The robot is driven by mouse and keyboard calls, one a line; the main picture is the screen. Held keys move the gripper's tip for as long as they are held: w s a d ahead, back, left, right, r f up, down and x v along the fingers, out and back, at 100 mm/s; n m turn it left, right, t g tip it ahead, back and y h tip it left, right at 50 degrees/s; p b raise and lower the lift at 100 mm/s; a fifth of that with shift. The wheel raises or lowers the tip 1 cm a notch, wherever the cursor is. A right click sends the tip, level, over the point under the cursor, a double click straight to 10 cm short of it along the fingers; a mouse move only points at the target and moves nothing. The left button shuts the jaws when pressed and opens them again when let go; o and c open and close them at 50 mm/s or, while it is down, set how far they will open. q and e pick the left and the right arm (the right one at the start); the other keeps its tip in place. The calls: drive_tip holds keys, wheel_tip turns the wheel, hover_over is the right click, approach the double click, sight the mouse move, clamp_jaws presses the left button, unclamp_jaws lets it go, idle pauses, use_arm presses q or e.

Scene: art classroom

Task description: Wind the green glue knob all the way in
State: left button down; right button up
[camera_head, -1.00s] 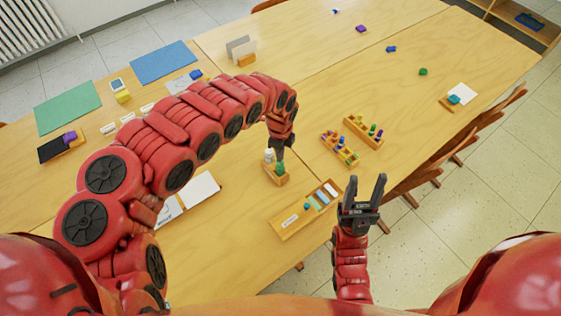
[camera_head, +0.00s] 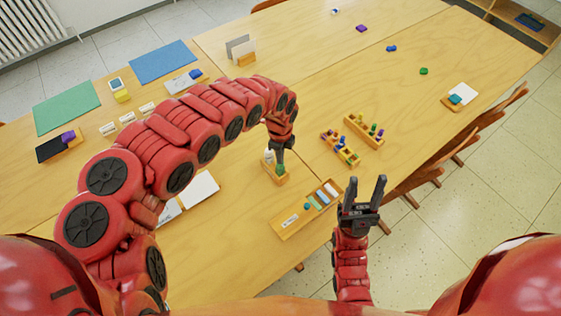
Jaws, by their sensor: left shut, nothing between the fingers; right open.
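The green glue knob (camera_head: 281,168) sits on a small wooden holder (camera_head: 277,180) near the middle of the table, beside a white piece (camera_head: 268,156). My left gripper (camera_head: 279,156) points down right at the top of the knob and partly hides it. It is shut with nothing between its fingers; whether its tips touch the knob I cannot tell. My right gripper (camera_head: 364,190) is open and empty, pointing up, off the table's front edge at the right.
A wooden tray (camera_head: 288,229) with coloured pieces lies just in front of the holder. Two wooden racks (camera_head: 346,157) with coloured pegs stand to the right. White paper (camera_head: 200,188) lies to the left. Bare table (camera_head: 235,235) shows at the front left.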

use_arm(q)
drive_tip(key=shift+f, duration=0.25)
drive_tip(key=shift+r, duration=0.15)
drive_tip(key=shift+r+p, duration=0.45)
unclamp_jaws()
idle(0.4)
idle(0.5)
